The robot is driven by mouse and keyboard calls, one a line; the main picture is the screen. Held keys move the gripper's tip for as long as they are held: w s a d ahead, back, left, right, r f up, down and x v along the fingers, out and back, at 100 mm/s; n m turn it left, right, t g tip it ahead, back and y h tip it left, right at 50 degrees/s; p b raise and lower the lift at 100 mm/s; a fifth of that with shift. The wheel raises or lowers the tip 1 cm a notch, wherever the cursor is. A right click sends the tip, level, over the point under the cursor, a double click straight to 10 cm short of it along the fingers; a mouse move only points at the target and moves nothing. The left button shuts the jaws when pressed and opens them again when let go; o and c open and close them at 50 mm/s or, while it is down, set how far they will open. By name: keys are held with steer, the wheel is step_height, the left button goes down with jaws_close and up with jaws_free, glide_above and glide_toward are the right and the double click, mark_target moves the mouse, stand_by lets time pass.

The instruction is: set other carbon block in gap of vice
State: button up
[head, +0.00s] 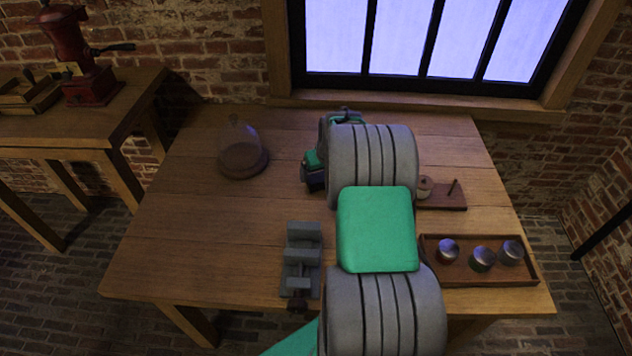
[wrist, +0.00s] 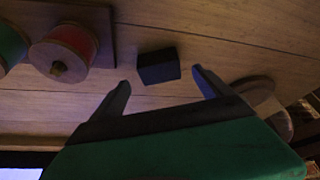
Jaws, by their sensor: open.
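A small black block (wrist: 158,66) lies on the wooden table in the wrist view. It sits just beyond the fingertips of my gripper (wrist: 160,80), roughly between their lines, with no visible contact. My gripper is open and empty. In the head view my arm covers the block, and the fingertips cannot be made out there. The grey vice (head: 303,232) stands near the table's front edge, left of my arm. Its dark handle points to the front. Whether anything sits in its gap is too small to tell.
A glass dome on a brown base (head: 243,160) stands at the back left. A board with spools (head: 440,196) is right of my arm, also in the wrist view (wrist: 100,20). A tray (head: 478,278) holds three metal cups at the front right. The table's left front is clear.

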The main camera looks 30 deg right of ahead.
mark_target(318, 177)
steer(key=x, duration=0.5)
steer(key=shift+p, duration=0.4)
steer(key=shift+c, duration=0.6)
steer(key=c, duration=1.7)
